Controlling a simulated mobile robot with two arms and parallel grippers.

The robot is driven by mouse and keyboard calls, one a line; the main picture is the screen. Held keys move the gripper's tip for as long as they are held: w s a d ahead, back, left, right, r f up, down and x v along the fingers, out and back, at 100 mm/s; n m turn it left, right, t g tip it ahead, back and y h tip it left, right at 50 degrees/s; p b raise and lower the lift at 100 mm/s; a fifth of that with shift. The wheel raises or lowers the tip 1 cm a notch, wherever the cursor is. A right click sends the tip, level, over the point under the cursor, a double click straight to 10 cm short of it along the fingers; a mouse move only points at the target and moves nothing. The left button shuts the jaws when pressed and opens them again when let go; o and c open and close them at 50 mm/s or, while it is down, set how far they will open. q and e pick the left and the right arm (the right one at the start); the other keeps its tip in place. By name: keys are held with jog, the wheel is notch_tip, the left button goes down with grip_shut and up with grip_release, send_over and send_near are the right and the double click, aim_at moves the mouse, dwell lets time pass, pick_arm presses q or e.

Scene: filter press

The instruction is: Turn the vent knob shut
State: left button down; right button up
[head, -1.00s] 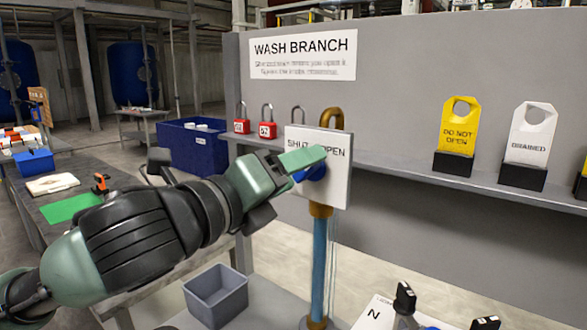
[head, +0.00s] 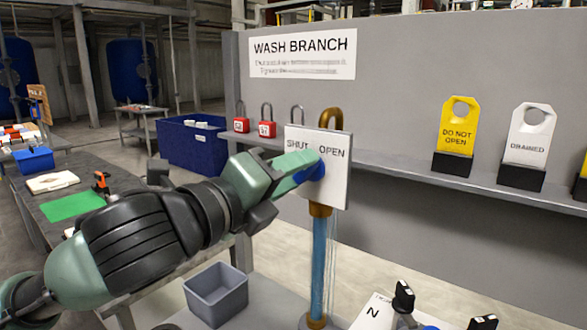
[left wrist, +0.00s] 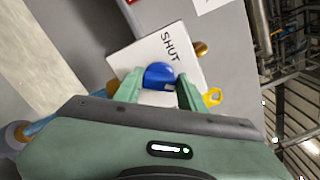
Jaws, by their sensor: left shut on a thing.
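The blue vent knob (head: 317,172) is on a white plate (head: 337,190) marked SHUT on the left and OPEN on the right. My left gripper (head: 308,170) reaches it from the left, its green fingers shut on the knob and partly hiding it. In the left wrist view the knob (left wrist: 160,75) sits between the two fingertips, and the word SHUT shows above it. I cannot tell which word the knob points at. My right gripper is not in view.
The plate stands on a blue pipe (head: 319,255) with a brass fitting. A grey shelf (head: 400,170) behind holds red padlocks (head: 241,125), a yellow DO NOT OPEN tag (head: 458,130) and a white DRAINED tag (head: 527,140). A grey bin (head: 216,293) stands below my arm.

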pick_arm(q)
jog(key=n+p, duration=0.1)
jog(key=n, duration=0.3)
jog(key=n+p, duration=0.2)
jog(key=n, duration=0.2)
jog(key=n+p, duration=0.2)
jog(key=n, duration=0.2)
jog(key=shift+f+n, duration=0.25)
jog(key=shift+n, duration=0.05)
jog(key=shift+f+n+p, duration=0.15)
jog(key=shift+n+p, duration=0.65)
jog(key=shift+n, duration=0.8)
jog(key=c, duration=0.8)
grip_release()
jog(key=shift+c, duration=0.2)
